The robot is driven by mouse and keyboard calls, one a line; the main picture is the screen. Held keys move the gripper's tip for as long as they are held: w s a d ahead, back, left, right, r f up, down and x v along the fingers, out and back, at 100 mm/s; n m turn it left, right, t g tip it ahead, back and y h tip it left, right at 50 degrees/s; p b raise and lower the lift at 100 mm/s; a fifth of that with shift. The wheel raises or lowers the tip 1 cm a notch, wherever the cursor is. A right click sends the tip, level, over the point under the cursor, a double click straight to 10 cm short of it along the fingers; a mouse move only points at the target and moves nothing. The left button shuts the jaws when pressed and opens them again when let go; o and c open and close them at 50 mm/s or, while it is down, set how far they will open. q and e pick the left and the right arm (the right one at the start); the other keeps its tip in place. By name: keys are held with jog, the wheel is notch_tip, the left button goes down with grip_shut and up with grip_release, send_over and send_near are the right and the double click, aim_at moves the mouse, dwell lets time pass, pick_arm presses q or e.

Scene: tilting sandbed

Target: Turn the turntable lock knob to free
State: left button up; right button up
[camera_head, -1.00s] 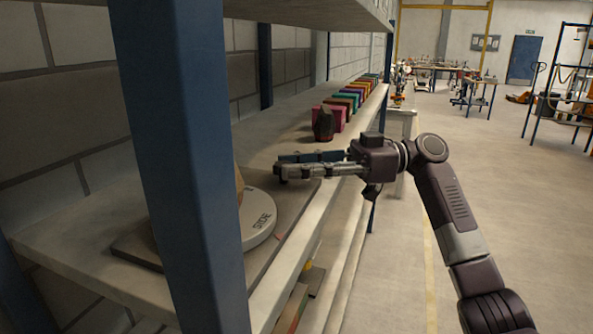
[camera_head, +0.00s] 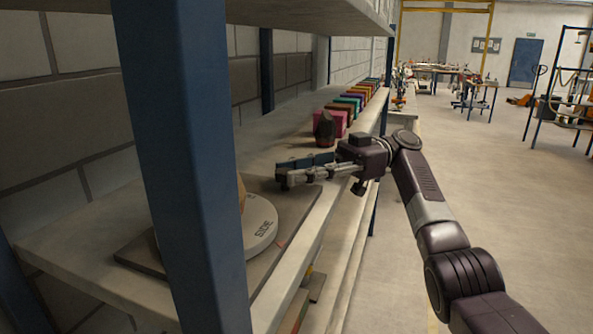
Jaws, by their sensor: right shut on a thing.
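The turntable is a pale round disc (camera_head: 261,226) with dark lettering on its rim, set on a dark flat base board (camera_head: 298,200) on the shelf. A blue shelf post hides its left part. My right gripper (camera_head: 283,178) reaches in from the right, low over the far corner of the board. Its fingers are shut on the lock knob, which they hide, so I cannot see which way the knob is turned. My left gripper is not in view.
The blue post (camera_head: 185,170) stands close in front of the shelf (camera_head: 90,275). An upper shelf (camera_head: 330,12) hangs above. Open floor lies right.

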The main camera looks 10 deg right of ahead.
dwell(0.3)
jog(key=o, duration=1.2)
jog(key=shift+d, duration=0.1)
notch_tip(320, 180, up, 10)
jog(key=shift+f, duration=0.1)
jog(key=shift+c, duration=0.2)
